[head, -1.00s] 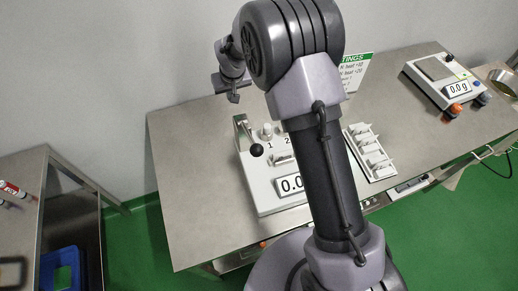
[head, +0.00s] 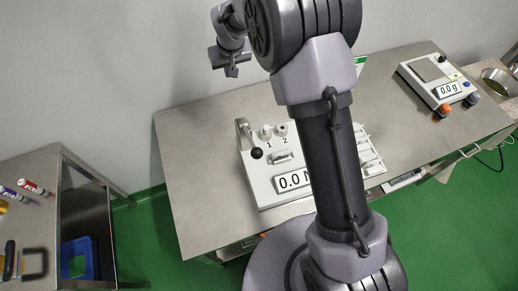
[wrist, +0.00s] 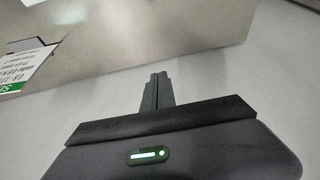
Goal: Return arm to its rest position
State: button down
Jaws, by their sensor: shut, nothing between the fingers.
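My arm rises through the middle of the head view and bends over to the left at the top. My gripper (head: 232,71) hangs at the upper left, in the air in front of the grey wall. In the wrist view my gripper (wrist: 157,78) shows its two fingers pressed together with nothing between them. It is clear of the steel table (head: 190,150), whose top also shows in the wrist view (wrist: 150,30).
A scale (head: 437,82) stands at the right. A left side table (head: 45,180) holds markers (head: 34,187); a blue bin (head: 78,258) sits below it.

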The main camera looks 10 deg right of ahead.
dwell(0.4)
jog(key=s+d+r+m+b, duration=0.2)
jog(key=s+d+r, duration=0.1)
jog(key=s+r, duration=0.4)
jog(key=s+d+r+m+b, duration=0.1)
jog(key=s+d+r+b, duration=0.25)
jog(key=s+r, duration=0.4)
jog(key=s+d+f+m+b, duration=0.1)
jog(key=s+f, duration=0.1)
jog(key=s, duration=0.9)
jog(key=s+d+f+m+t+y+b, duration=0.1)
jog(key=s+f+m, duration=0.1)
jog(key=s, duration=1)
jog(key=shift+d+m, duration=0.2)
jog(key=shift+m, duration=0.1)
